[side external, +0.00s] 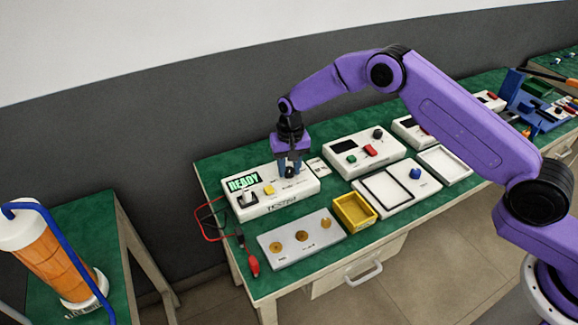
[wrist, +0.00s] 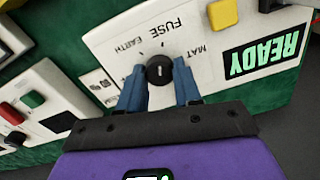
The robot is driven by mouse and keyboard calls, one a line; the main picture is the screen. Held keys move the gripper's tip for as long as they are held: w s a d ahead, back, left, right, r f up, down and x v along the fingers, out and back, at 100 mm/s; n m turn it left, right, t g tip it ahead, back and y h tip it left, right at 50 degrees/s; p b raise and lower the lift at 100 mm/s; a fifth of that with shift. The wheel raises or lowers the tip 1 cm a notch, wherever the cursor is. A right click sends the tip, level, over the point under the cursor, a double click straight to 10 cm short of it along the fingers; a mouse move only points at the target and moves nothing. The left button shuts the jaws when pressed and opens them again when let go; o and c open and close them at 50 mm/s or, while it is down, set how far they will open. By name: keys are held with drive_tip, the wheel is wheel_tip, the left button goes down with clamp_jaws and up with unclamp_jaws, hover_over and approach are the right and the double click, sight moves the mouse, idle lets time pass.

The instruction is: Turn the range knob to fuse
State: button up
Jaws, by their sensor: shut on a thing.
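The tester is a white box (side external: 255,205) with a lit green READY display (side external: 241,182); the display also shows in the wrist view (wrist: 263,54). The range knob (wrist: 160,68) is round and black with a short white line. The line runs nearly up and down in the wrist view; which end points is hard to tell. Printed upside down around the knob are EARTH, FUSE (wrist: 165,27) and MAT. My gripper (side external: 290,168) is over the right part of the box, its blue fingers on either side of the knob, shut on it.
A grey plate with brass discs (side external: 300,242) and a yellow bin (side external: 354,211) lie in front. Another white box (side external: 362,152) stands to the right.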

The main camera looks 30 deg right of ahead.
sight(291, 169)
drive_tip(key=shift+m, duration=0.7)
drive_tip(key=o, duration=1)
drive_tip(key=shift+o, duration=0.2)
wheel_tip(291, 169, up, 18)
drive_tip(key=shift+d+f, duration=0.2)
drive_tip(key=shift+f, duration=0.05)
drive_tip(key=shift+s, duration=0.1)
